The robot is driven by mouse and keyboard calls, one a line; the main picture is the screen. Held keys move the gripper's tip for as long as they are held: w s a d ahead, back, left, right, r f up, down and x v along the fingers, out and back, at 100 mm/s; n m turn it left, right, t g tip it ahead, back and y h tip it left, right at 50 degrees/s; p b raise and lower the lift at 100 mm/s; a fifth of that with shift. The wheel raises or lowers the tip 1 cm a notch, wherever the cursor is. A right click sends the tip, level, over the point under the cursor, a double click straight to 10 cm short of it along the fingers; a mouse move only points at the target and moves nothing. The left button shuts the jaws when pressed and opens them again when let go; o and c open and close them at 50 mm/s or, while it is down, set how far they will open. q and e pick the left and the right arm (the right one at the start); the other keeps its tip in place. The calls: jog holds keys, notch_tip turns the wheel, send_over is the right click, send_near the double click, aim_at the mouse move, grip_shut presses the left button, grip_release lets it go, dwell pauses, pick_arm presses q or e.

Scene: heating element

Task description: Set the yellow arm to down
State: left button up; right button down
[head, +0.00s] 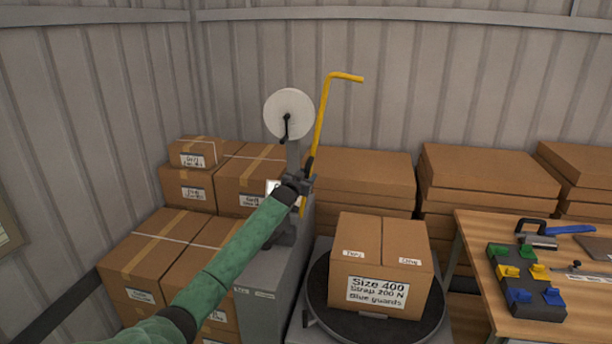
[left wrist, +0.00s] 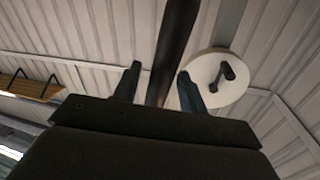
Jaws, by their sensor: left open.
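The yellow arm (head: 319,122) stands raised, leaning slightly right, with a bent top end, beside a white disc (head: 289,113) on a grey post. A short yellow piece shows below my left gripper. My left gripper (head: 309,176) is open at the arm's lower part, its fingers small and partly hidden. In the left wrist view, my open fingers (left wrist: 161,88) have a dark bar (left wrist: 176,48) running up between them; I cannot tell whether it touches them or which part it is. The white disc with its black crank (left wrist: 208,85) is right of the fingers. My right gripper is not in view.
A labelled carton (head: 383,261) sits on a black round turntable (head: 420,323) right of the machine. Stacked cartons (head: 203,234) crowd the left and back. A wooden bench (head: 586,319) at right holds coloured blocks and tools. The space above the cartons is clear.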

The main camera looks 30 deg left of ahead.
pick_arm(q)
grip_shut()
jog(key=shift+d, duration=0.15)
